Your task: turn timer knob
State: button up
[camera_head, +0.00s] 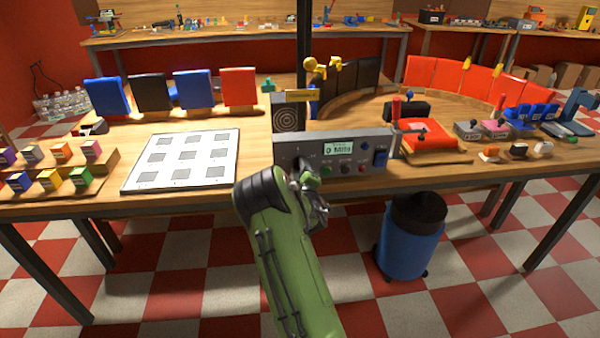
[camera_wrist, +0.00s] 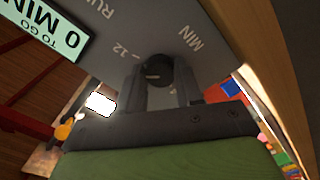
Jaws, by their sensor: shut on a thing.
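The grey timer panel (camera_head: 352,160) stands at the front edge of the table, with a small display (camera_head: 338,146) reading "0 MIN". In the wrist view the display (camera_wrist: 52,38) also shows "TO GO". The black round timer knob (camera_wrist: 157,70) sits on the panel among the printed marks "12" and "MIN". My gripper (camera_wrist: 160,82) is shut on the knob, with one finger on each side of it. In the head view my green arm and gripper (camera_head: 312,190) hide the knob and the panel's lower left part.
A white board with grey squares (camera_head: 183,160) lies to the left. A red pad (camera_head: 428,136) is to the right. A blue bin (camera_head: 408,245) stands below on the floor.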

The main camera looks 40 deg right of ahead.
jog(key=m+b, duration=0.3)
jog(key=m, duration=0.1)
jog(key=shift+f+m, duration=0.15)
jog(key=shift+m, duration=0.25)
dwell(0.4)
jog(key=o, duration=1)
jog(key=shift+o, duration=0.2)
jog(key=p+v, duration=0.5)
jog(key=v, duration=1)
jog(key=shift+s+a+p, duration=0.25)
jog(key=shift+a+p, duration=0.1)
